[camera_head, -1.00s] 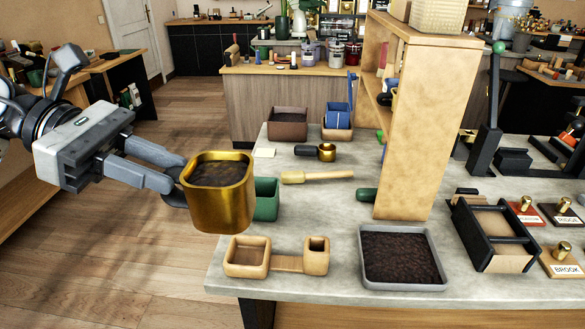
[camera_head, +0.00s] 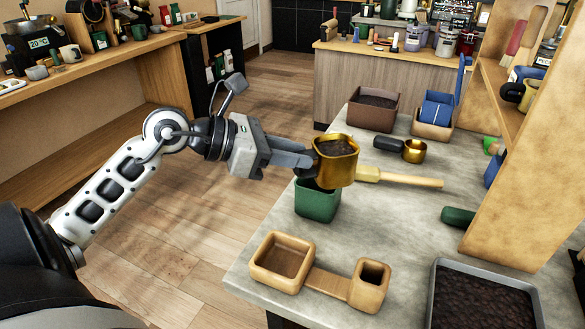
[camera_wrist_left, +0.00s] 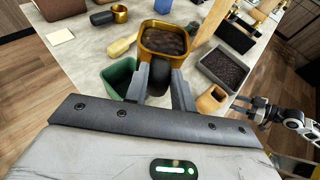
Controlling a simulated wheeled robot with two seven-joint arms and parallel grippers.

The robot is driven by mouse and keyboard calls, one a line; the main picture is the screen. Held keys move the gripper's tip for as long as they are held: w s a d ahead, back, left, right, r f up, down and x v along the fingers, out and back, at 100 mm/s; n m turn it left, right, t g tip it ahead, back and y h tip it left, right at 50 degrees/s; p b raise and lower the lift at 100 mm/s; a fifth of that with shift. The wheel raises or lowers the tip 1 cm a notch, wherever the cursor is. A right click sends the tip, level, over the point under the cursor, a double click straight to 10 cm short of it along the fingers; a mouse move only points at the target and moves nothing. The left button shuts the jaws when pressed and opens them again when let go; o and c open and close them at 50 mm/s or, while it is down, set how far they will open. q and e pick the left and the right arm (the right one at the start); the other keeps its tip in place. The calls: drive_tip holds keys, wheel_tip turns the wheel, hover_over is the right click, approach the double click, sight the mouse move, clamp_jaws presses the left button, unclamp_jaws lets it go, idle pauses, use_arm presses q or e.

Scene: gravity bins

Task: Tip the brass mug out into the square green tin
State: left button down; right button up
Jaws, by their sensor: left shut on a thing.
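The brass mug (camera_head: 336,170) is held up by my left gripper (camera_head: 312,160), which is shut on its handle. The mug is close to upright and dark grains fill it in both views. The square green tin (camera_head: 318,205) stands on the counter's left edge. In the head view the mug hangs above the tin's back right part and hides some of its opening. In the left wrist view the mug (camera_wrist_left: 168,57) is right of the tin (camera_wrist_left: 118,76). My right gripper (camera_wrist_left: 250,106) shows small at the right edge of that view; its jaws are unclear.
A wooden two-cup holder (camera_head: 283,262) and a grey tray of dark grains (camera_head: 432,300) are in front. A wooden-handled tool (camera_head: 405,179), a small brass scoop (camera_head: 413,151) and a brown bin (camera_head: 372,109) lie behind. A tall wooden shelf (camera_head: 500,190) stands right.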

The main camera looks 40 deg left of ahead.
sight(292, 170)
use_arm(q)
drive_tip(key=shift+a, duration=0.1)
wheel_tip(292, 170, down, 4)
drive_tip(key=b, duration=0.4)
drive_tip(key=shift+w+r, duration=0.1)
drive_tip(key=shift+r, duration=0.1)
drive_tip(key=n+h+p, duration=0.1)
drive_tip(key=n, duration=0.1)
drive_tip(key=n+g+h+p, duration=0.1)
drive_tip(key=n+p, duration=0.1)
drive_tip(key=r+n+h+p, duration=0.1)
drive_tip(key=n+p, duration=0.1)
drive_tip(key=shift+w+a+g, duration=0.2)
drive_tip(key=shift+a+g, duration=0.1)
drive_tip(key=shift+a, duration=0.05)
use_arm(e)
drive_tip(key=shift+d+r, duration=0.1)
drive_tip(key=shift+r, duration=0.2)
use_arm(q)
drive_tip(key=shift+h+p, duration=0.3)
